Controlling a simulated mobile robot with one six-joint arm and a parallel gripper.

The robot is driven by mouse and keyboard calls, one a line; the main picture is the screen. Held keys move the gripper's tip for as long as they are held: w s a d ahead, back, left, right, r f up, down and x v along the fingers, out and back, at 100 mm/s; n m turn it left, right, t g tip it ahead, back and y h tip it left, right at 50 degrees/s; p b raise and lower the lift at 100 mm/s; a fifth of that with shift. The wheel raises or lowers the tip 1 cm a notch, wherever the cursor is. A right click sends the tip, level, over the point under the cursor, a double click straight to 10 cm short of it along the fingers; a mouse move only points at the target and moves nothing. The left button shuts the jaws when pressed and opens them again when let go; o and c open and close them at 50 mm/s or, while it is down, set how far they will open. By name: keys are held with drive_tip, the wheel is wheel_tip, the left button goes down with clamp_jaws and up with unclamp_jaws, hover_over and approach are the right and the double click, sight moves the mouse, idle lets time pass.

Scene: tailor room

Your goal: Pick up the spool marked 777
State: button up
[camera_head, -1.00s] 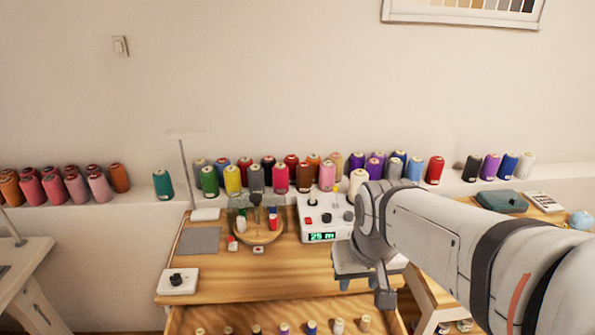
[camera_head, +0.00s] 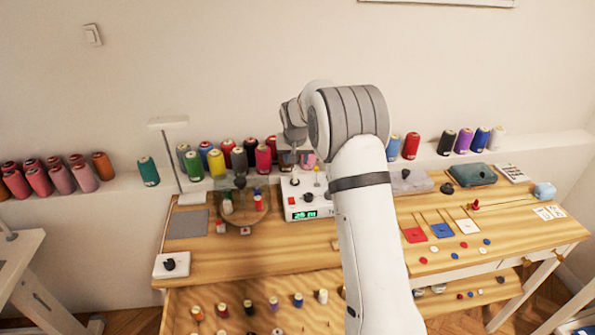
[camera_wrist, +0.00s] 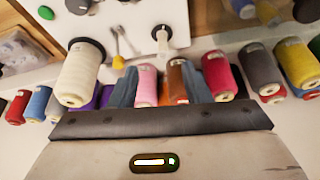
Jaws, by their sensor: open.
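A long row of thread spools stands on the white ledge behind the table, among them a crimson one (camera_head: 263,159) and a yellow one (camera_head: 216,163). No number 777 can be read on any spool, so I cannot tell which is the marked one. My gripper (camera_head: 297,158) is at the row, partly hidden by my arm. In the wrist view my gripper (camera_wrist: 160,84) is open, with a pink spool (camera_wrist: 147,88) and a brown spool (camera_wrist: 176,80) showing between its blue-grey fingers. I cannot tell if it touches them. A white spool (camera_wrist: 79,72) is left of the fingers.
A white device with a green display (camera_head: 303,207) stands on the wooden table (camera_head: 235,265) in front of the row. An open drawer (camera_head: 180,310) below holds several small spools. A thin stand (camera_head: 176,155) rises at the left. My arm hides part of the row.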

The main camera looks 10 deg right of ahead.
sight(295, 173)
drive_tip(key=p+x, duration=0.1)
drive_tip(key=x, duration=0.2)
drive_tip(key=p+x, duration=0.1)
drive_tip(key=x, duration=0.3)
drive_tip(key=w+p+x, duration=0.1)
drive_tip(key=x, duration=0.2)
drive_tip(key=shift+a, duration=0.15)
clamp_jaws()
idle(0.4)
